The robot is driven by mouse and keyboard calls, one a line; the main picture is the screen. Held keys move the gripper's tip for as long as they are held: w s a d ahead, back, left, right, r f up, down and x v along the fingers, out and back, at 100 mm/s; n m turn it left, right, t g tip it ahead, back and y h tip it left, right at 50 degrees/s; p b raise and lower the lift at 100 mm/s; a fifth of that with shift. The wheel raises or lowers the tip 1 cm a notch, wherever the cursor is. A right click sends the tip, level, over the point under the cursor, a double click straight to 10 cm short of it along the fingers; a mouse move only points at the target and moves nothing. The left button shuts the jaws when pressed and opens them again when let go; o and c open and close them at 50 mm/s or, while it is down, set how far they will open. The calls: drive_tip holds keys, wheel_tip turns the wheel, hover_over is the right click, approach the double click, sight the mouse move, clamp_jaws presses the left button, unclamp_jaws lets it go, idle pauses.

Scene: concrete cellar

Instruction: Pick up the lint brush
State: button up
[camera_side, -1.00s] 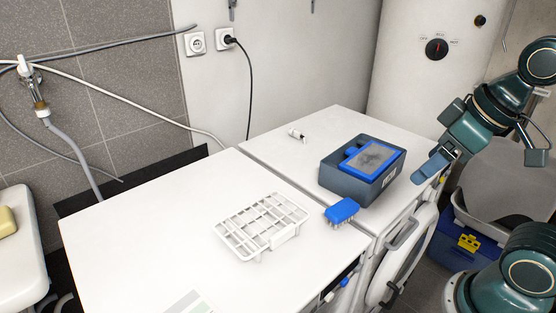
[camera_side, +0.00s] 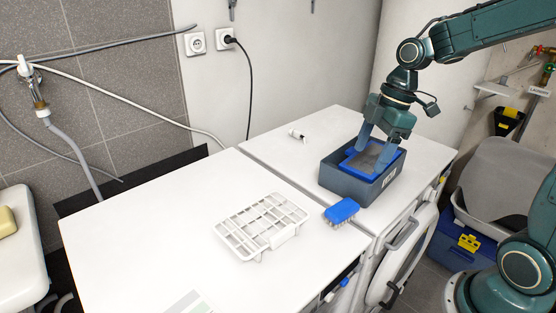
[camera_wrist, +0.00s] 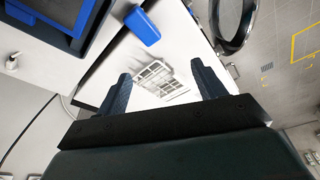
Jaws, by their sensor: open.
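The lint brush, a small blue block with bristles beneath (camera_side: 341,210), lies on the white top, close to the front left corner of the grey box. It also shows in the wrist view as a blue block (camera_wrist: 143,27) near the top, left of centre. My gripper (camera_side: 373,155) is open and empty, pointing down. In the side view its fingers overlap the box, behind and to the right of the brush; their height above the box is hard to tell. In the wrist view (camera_wrist: 161,70) the brush lies beyond the fingertips, not between them.
The grey box (camera_side: 342,189) holds a blue-framed panel with a grey face (camera_side: 374,157). A white rack (camera_side: 245,240) lies left of the brush. A small white item (camera_side: 297,135) lies at the back. The front left top is mostly clear.

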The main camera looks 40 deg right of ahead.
sight(344, 206)
drive_tip(key=w+d+f+n+g+y, duration=0.1)
drive_tip(key=w+d+f+n+y, duration=0.1)
drive_tip(key=w+d+f+n, duration=0.2)
wheel_tip(344, 206, down, 2)
drive_tip(key=shift+d+f+n, duration=0.25)
drive_tip(key=shift+d+n, duration=0.05)
drive_tip(key=shift+n, duration=0.1)
drive_tip(key=x, duration=0.8)
drive_tip(key=shift+a+f, duration=0.1)
drive_tip(key=shift+f, duration=0.2)
drive_tip(key=shift+f, duration=0.1)
drive_tip(key=shift+x, duration=2.55)
drive_tip(key=shift+s, duration=0.15)
drive_tip(key=shift+c, duration=0.4)
